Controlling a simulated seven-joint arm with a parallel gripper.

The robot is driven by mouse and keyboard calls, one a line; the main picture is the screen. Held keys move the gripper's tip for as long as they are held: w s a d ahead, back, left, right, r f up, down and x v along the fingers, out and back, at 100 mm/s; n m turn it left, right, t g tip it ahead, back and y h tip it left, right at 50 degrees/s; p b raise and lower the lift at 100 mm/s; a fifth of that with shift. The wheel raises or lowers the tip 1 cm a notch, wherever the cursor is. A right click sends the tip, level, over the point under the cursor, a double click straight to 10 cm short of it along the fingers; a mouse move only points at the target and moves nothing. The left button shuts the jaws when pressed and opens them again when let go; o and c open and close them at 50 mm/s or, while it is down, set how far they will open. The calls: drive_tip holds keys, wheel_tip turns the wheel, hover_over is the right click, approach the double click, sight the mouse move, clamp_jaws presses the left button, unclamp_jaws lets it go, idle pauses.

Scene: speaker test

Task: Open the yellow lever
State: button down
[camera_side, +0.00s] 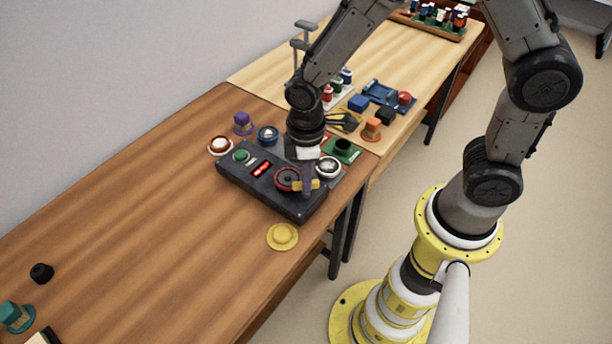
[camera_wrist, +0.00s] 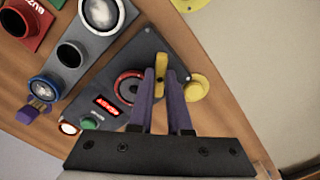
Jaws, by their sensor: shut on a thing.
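The yellow lever (camera_side: 328,184) is on the right end of a dark grey console (camera_side: 243,180), beside a red-ringed round dial (camera_side: 287,179). In the wrist view the lever (camera_wrist: 165,62) shows between the purple fingertips. My gripper (camera_side: 307,182) reaches down over this end of the console. In the wrist view my gripper (camera_wrist: 160,78) is shut on the yellow lever, one finger on each side. The fingers hide part of the lever, and its exact angle is hard to tell.
The console also has a green button (camera_side: 241,155) and a red lit display (camera_side: 262,169). A yellow round piece (camera_side: 282,237) lies in front of it. Other button pieces and blocks crowd behind. The wooden table (camera_side: 140,210) is mostly clear to the left.

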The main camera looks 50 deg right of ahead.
drive_tip(key=n, duration=0.4)
drive_tip(key=shift+n, duration=0.3)
drive_tip(key=n, duration=0.4)
drive_tip(key=shift+r, duration=0.1)
drive_tip(key=shift+n, duration=0.4)
drive_tip(key=c, duration=0.9)
unclamp_jaws()
drive_tip(key=shift+o, duration=0.2)
wheel_tip(320, 180, up, 14)
